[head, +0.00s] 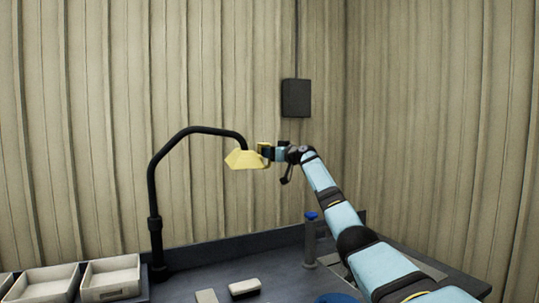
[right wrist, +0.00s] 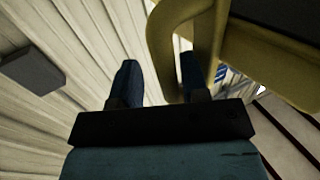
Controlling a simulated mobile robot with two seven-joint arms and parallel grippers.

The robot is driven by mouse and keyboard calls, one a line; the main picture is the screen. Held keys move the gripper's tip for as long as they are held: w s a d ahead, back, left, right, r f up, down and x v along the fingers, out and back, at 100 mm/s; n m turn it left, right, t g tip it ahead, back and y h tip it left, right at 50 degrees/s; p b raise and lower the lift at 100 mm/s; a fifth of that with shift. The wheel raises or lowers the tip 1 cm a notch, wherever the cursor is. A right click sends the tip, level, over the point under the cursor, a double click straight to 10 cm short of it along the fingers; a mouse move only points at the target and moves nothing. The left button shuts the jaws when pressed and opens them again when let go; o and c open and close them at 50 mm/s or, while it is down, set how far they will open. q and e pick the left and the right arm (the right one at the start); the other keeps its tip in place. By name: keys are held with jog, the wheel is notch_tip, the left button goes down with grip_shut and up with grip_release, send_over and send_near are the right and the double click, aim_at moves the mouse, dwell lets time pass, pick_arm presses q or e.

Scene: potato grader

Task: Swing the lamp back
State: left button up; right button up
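The lamp has a black bent arm (head: 190,131) on an upright post at the left of the table, and a pale yellow shade (head: 243,160) at its end. My right gripper (head: 266,152) is at the right side of the shade. In the right wrist view, its two dark blue fingers (right wrist: 160,80) are apart. A yellow handle bar (right wrist: 164,52) of the lamp passes between them, with the right finger inside the handle's loop. A small gap shows between the bar and the left finger. My left gripper is not in view.
White trays (head: 111,278) stand at the front left of the dark table (head: 225,251). A post with a blue top (head: 310,240) stands near my right arm. A dark box (head: 296,98) hangs on the wall behind.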

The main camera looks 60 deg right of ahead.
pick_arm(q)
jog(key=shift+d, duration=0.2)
pick_arm(e)
jog(key=shift+a, duration=0.25)
jog(key=shift+s+f, duration=0.2)
jog(key=shift+s, duration=0.2)
pick_arm(q)
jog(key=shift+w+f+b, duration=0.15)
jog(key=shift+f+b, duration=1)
jog(key=shift+b, duration=1.5)
pick_arm(e)
jog(key=s+a, duration=0.1)
jog(key=s, duration=1.2)
jog(key=shift+r, duration=0.2)
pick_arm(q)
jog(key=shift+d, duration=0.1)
